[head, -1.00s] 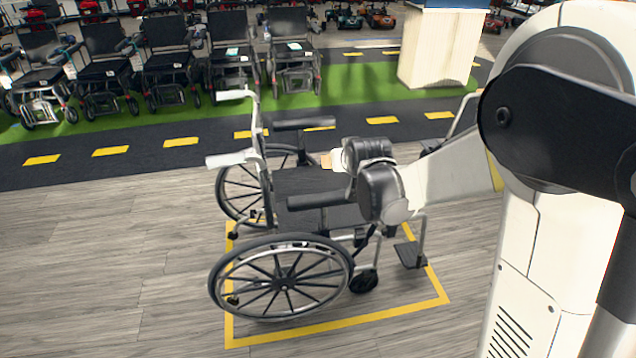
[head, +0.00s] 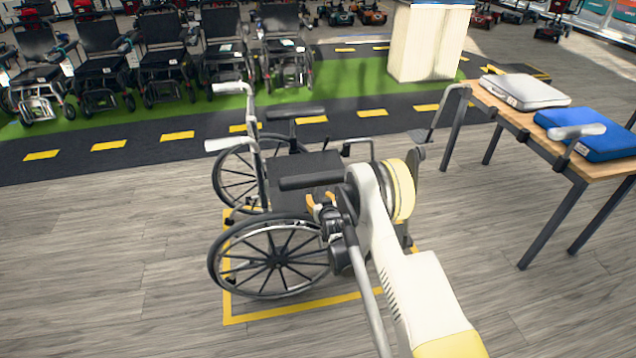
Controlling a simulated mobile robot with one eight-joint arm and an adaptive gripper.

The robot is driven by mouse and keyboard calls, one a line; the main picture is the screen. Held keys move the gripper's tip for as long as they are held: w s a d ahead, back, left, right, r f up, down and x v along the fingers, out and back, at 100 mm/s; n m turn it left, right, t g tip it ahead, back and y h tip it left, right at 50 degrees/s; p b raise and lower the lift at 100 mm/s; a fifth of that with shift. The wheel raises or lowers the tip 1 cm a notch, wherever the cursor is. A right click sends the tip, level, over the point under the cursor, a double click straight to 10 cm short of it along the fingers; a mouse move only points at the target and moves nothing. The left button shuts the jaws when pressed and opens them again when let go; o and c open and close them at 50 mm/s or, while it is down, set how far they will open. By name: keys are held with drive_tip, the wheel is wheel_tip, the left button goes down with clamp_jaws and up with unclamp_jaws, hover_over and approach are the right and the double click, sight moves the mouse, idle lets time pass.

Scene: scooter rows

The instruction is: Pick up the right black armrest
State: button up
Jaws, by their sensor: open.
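A manual wheelchair stands in the middle of the head view, facing right, with its push handles at the left. Its near armrest, the right black armrest (head: 311,181), is a short dark pad in place above the near wheel (head: 277,259). The far armrest (head: 296,112) sits behind it, beyond the black seat (head: 312,165). My gripper (head: 316,202), with orange fingers, is just below the near armrest, toward its front end. It looks open, and I see nothing in it. Whether a finger touches the pad I cannot tell. My wrist hides the front of the chair's near side.
A table (head: 550,150) at the right holds a grey-white cushion (head: 524,91) and a blue cushion (head: 588,134). Several wheelchairs stand in a row on green flooring at the back left, near a pale pillar (head: 430,45). The wooden floor at left is clear.

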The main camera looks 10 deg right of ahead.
sight(314, 193)
drive_tip(key=b+x, duration=0.1)
drive_tip(key=x, duration=0.1)
drive_tip(key=b+x, duration=0.1)
drive_tip(key=x, duration=0.1)
drive_tip(key=b+x, duration=0.1)
drive_tip(key=x, duration=0.1)
drive_tip(key=shift+w+a+f, duration=0.15)
drive_tip(key=shift+w+a, duration=0.05)
drive_tip(key=shift+a, duration=0.1)
drive_tip(key=shift+w, duration=0.35)
drive_tip(key=shift+c, duration=0.4)
clamp_jaws()
